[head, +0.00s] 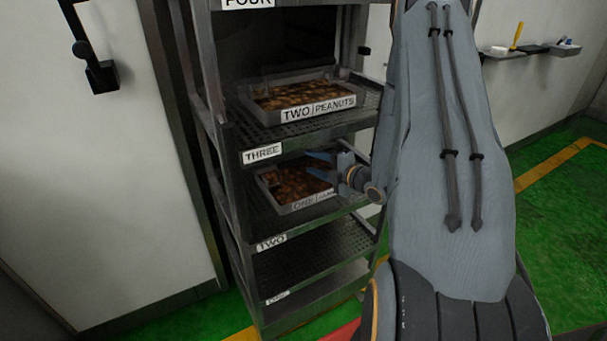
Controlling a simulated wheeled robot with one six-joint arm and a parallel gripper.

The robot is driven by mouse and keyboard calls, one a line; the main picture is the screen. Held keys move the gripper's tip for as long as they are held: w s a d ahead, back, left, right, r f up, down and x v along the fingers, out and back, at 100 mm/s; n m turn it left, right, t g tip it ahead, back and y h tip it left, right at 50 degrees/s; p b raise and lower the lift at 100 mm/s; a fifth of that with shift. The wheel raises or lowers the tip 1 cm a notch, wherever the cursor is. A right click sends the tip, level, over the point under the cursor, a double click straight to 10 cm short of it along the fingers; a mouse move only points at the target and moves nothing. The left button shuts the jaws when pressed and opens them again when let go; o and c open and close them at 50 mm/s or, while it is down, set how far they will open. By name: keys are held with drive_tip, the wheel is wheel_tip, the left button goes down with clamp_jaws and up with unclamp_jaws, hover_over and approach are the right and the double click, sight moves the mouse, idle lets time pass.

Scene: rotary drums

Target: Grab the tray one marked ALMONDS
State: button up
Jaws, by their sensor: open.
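The tray labelled ONE (308,201) sits on the rack shelf labelled TWO. It holds brown nuts, and the second word on its label is too small and partly cut off to read surely. My gripper (318,165) is open at the right front of this tray, its blue fingers pointing left over the tray's opening. I cannot tell whether the fingers touch the tray. The gripper hides part of the tray's right side.
A tray marked TWO PEANUTS (318,109) sits on the shelf labelled THREE (262,154), just above. The lowest shelf (320,284) looks empty. The rack's posts stand close on both sides. A pale door (90,190) is at left; green floor (560,215) lies open at right.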

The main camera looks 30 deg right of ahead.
drive_tip(key=x, duration=0.2)
drive_tip(key=p+x, duration=0.1)
drive_tip(key=x, duration=0.4)
drive_tip(key=shift+w+a+r+p, duration=0.1)
drive_tip(key=shift+w+r+p, duration=0.1)
drive_tip(key=shift+w+p, duration=0.15)
clamp_jaws()
idle(1.1)
